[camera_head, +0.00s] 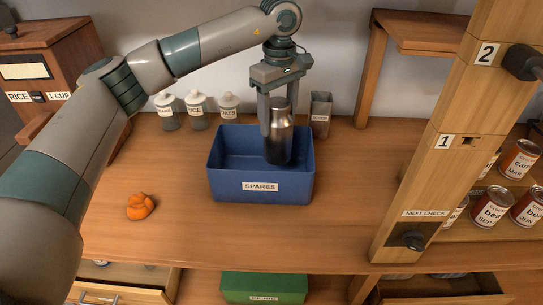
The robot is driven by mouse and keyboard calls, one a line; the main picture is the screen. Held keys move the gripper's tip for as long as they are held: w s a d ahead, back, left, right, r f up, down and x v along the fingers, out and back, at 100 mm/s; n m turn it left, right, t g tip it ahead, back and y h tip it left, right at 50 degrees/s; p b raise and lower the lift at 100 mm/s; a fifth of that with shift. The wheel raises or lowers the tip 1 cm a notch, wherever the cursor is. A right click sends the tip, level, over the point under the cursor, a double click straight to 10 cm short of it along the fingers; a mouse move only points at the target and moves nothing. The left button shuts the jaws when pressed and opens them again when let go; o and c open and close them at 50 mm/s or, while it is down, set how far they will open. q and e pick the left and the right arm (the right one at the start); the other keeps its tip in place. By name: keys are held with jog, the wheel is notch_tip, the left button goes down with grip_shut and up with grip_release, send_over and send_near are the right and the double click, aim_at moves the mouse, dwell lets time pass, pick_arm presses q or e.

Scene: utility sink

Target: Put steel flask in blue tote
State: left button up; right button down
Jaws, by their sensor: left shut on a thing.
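The steel flask (279,143) is a dark metal bottle with a lighter grey top, held upright in the head view. My left gripper (278,115) is shut on its upper part, with fingers pointing down. The blue tote (261,187) is an open box labelled SPARES on the wooden counter. The flask shows in front of the tote's back wall, within the tote's outline, and its bottom shows above the front rim. I cannot tell whether it touches the tote's floor. My right gripper is not in view.
Several labelled jars (197,110) and a grey container (321,115) stand behind the tote. An orange lump (140,206) lies at the left. A wooden post (437,150) rises at the right, beside cans (519,160). The counter right of the tote is clear.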

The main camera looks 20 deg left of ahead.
aim_at(278, 144)
pick_arm(q)
notch_tip(278, 144, down, 4)
jog(key=shift+r+p, duration=0.2)
jog(key=shift+p, duration=0.65)
jog(key=shift+f, duration=0.65)
notch_tip(278, 144, down, 2)
jog(key=shift+f+p, duration=0.25)
jog(key=shift+p, duration=0.65)
jog(key=shift+f, duration=0.55)
